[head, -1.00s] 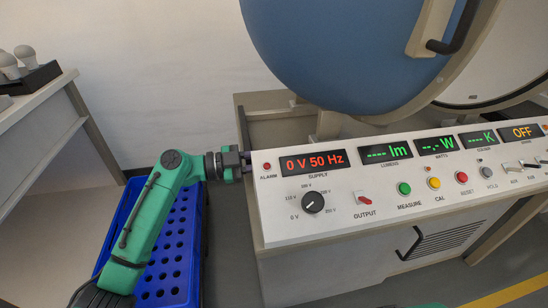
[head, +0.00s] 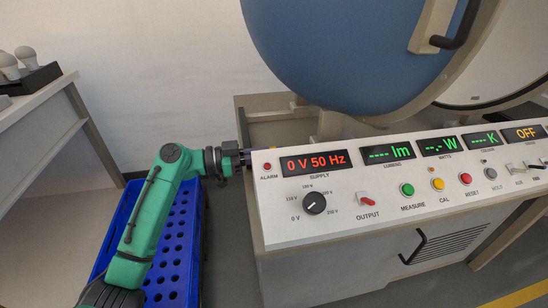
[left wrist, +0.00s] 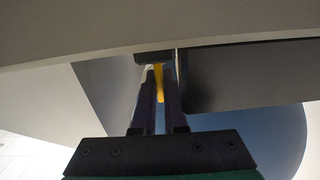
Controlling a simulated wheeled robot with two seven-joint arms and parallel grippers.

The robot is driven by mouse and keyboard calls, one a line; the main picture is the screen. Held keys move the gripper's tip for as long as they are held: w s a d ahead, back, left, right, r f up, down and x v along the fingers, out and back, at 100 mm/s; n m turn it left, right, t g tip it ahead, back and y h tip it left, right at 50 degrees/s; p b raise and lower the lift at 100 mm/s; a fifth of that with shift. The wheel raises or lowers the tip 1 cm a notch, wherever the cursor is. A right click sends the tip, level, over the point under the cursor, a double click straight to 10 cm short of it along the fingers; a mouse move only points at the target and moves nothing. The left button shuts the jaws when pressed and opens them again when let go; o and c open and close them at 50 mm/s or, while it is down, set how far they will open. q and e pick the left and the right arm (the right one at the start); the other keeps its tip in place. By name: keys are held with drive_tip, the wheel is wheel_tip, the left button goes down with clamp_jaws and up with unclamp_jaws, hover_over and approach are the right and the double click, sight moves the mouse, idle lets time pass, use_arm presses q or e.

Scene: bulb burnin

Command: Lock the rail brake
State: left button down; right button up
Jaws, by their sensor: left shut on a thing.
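My left gripper (head: 244,157) is at the left end of the control console (head: 330,233), beside the ALARM lamp. In the left wrist view, its dark fingers (left wrist: 157,98) are shut on a narrow yellow lever (left wrist: 159,82). The lever hangs from a black mount (left wrist: 154,57) under a pale beam (left wrist: 110,35). In the head view the lever is mostly hidden by the gripper and the console edge. My right gripper is not in view.
A blue perforated crate (head: 172,240) stands on the floor under my left arm. A large blue sphere (head: 340,55) rises behind the console. A side table (head: 45,105) at the left holds bulbs in a black tray (head: 30,80).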

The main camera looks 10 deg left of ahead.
use_arm(q)
drive_tip(key=c, duration=1.2)
unclamp_jaws()
drive_tip(key=shift+c, duration=0.2)
drive_tip(key=shift+a, duration=0.1)
